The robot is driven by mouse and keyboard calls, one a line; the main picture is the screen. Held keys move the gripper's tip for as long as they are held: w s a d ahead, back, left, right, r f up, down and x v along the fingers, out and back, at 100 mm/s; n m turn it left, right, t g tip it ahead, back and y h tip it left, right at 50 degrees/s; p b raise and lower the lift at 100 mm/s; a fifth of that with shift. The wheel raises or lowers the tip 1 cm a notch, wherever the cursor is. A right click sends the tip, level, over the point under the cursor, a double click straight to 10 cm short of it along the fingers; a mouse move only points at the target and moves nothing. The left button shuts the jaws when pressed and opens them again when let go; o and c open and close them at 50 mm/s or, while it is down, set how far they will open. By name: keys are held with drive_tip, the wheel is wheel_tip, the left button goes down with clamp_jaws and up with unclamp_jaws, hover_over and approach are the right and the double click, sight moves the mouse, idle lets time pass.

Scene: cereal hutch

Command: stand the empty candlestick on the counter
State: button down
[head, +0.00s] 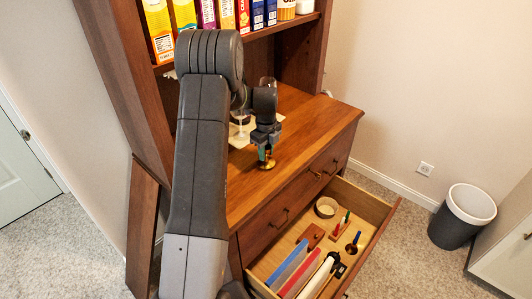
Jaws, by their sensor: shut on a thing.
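My gripper (266,148) points down over the front part of the wooden counter (295,135). It is shut on a small brass-coloured candlestick (267,164), whose flared base shows just below the fingers. The candlestick looks upright, with no candle visible in it. Its upper part is hidden by the fingers. Its base is at or very close to the counter top; I cannot tell whether it touches.
A pale mat (240,139) with a glass on it lies behind my gripper. Below, an open drawer (377,238) holds a bowl (326,207), a wooden block (312,235), coloured upright items and folders. Cereal boxes (158,30) fill the shelf above. The counter's right end is clear.

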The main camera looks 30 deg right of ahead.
drive_tip(key=shift+f, duration=0.55)
drive_tip(key=shift+f, duration=0.15)
drive_tip(key=c, duration=1.1)
unclamp_jaws()
drive_tip(key=shift+o, duration=0.2)
wheel_tip(320, 180, up, 12)
drive_tip(key=shift+r, duration=0.2)
